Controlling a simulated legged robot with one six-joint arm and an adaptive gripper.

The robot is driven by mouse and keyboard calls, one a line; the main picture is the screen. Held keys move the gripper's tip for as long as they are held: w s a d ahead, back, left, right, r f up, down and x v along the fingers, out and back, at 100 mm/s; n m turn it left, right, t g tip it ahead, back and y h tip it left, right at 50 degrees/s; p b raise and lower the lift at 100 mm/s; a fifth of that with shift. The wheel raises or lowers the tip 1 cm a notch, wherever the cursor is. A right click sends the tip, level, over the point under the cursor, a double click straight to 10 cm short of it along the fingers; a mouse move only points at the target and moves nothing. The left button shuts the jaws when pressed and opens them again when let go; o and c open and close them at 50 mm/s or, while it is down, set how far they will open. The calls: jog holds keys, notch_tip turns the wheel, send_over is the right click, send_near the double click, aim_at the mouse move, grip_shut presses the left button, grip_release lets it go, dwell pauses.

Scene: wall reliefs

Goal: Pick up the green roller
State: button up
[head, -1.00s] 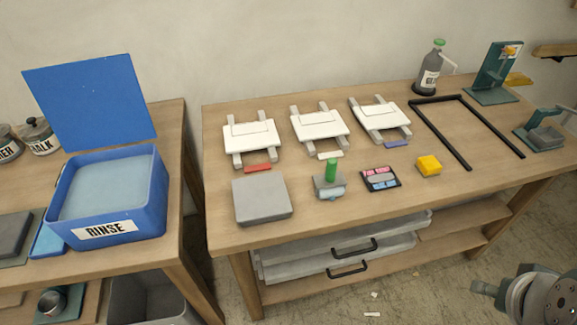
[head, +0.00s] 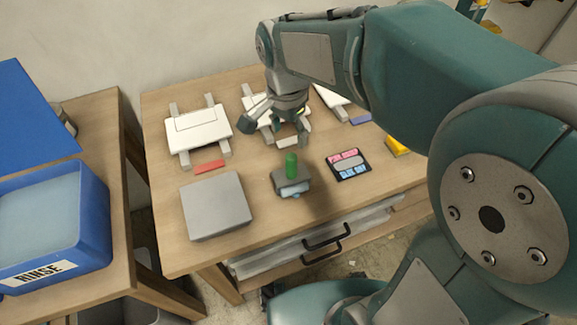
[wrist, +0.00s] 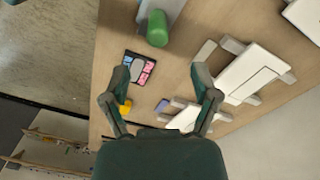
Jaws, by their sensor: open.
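The green roller (head: 291,165) shows as an upright green cylinder on a small grey holder (head: 293,184) near the front of the table. In the wrist view the green roller (wrist: 157,28) is at the top centre, beyond my fingertips. My gripper (head: 278,135) is above the table, behind and slightly left of the roller in the head view, pointing down. Its two fingers are spread in the wrist view (wrist: 162,78), with nothing between them. The gripper and roller are apart. The holder is partly cut off in the wrist view.
A grey flat block (head: 215,205) lies left of the roller and a pink and blue ink pad (head: 348,164) right. White plates on grey rails, such as one (head: 199,130), stand behind. A yellow block (head: 397,146) is farther right. A blue rinse tub (head: 60,225) stands on the left table.

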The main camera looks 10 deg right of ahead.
aim_at(291, 167)
jog(key=shift+w+a+f, duration=0.15)
jog(key=shift+w+f, duration=0.05)
jog(key=shift+f, duration=0.05)
jog(key=f, duration=0.7)
jog(key=s+d+f, duration=0.1)
jog(key=f, duration=0.2)
jog(key=shift+f, duration=0.35)
jog(key=shift+a, duration=0.1)
grip_shut()
